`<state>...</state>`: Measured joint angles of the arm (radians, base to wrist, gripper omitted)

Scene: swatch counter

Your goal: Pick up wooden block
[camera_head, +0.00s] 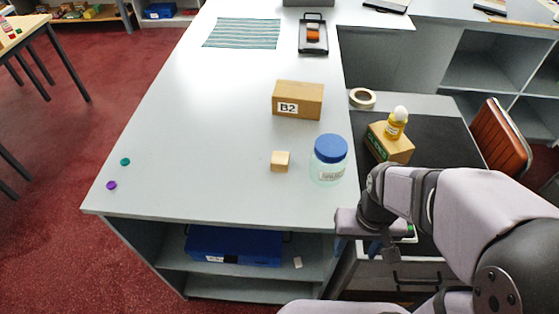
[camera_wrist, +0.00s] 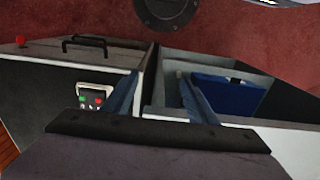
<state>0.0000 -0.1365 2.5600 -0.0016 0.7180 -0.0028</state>
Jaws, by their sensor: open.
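The wooden block (camera_head: 280,161) is a small pale cube standing on the grey counter (camera_head: 200,130), left of a jar with a blue lid (camera_head: 329,160). My gripper (camera_head: 384,248) is low at the right, beyond the counter's near right corner and well apart from the block. In the wrist view my gripper (camera_wrist: 160,92) shows two bluish fingers spread apart with nothing between them. The block is not in the wrist view.
A cardboard box marked B2 (camera_head: 297,100) stands behind the block. A yellow bottle on a box (camera_head: 391,143) and a tape roll (camera_head: 362,98) are right. Two small caps (camera_head: 118,173) lie left. A blue bin (camera_head: 233,245) sits on the shelf below. The counter's left is mostly clear.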

